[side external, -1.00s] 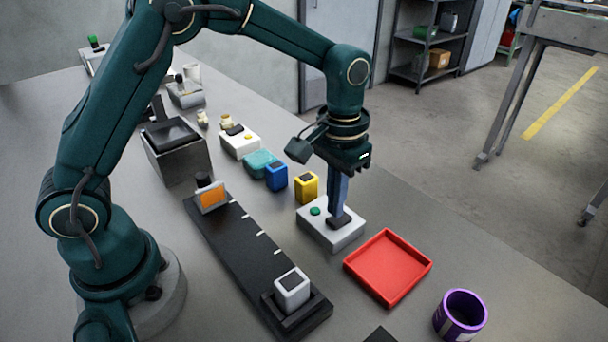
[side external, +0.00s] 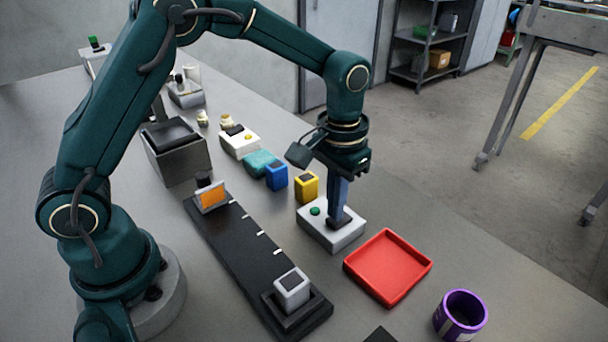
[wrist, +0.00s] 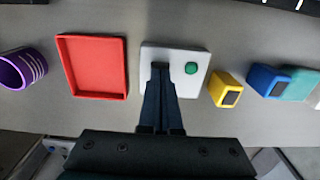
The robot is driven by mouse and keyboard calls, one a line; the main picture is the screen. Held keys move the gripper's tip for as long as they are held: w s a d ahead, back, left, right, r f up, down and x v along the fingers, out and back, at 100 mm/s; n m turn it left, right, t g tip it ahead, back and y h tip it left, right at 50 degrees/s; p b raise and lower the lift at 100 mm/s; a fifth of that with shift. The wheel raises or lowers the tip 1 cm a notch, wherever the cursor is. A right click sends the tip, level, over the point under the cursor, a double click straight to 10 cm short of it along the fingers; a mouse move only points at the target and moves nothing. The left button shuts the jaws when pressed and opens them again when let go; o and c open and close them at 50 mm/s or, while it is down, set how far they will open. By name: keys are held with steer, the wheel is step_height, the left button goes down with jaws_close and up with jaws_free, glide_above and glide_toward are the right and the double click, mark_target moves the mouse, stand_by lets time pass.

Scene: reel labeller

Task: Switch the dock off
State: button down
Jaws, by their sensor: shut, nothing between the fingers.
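A white box (side external: 345,238) with a round green button or lamp (side external: 315,211) and a dark switch (side external: 346,223) on its top stands on the bench, left of the red tray. In the wrist view the white box (wrist: 189,54) and its green round part (wrist: 191,68) show ahead of the fingers. My gripper (side external: 336,219) is shut and empty, pointing down at the dark switch. Its tips appear to be at the switch, but I cannot tell whether they press it. In the wrist view my gripper (wrist: 160,70) covers most of the switch.
A red tray (side external: 425,268) and a purple cup (side external: 440,320) stand to the right. Yellow (side external: 307,188) and blue (side external: 277,178) blocks stand close behind the box. A black track (side external: 235,250) with a grey-white block (side external: 292,290) lies in front, to the left.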

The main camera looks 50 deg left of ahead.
steer(key=shift+f, duration=0.55)
steer(key=shift+r, duration=3.55)
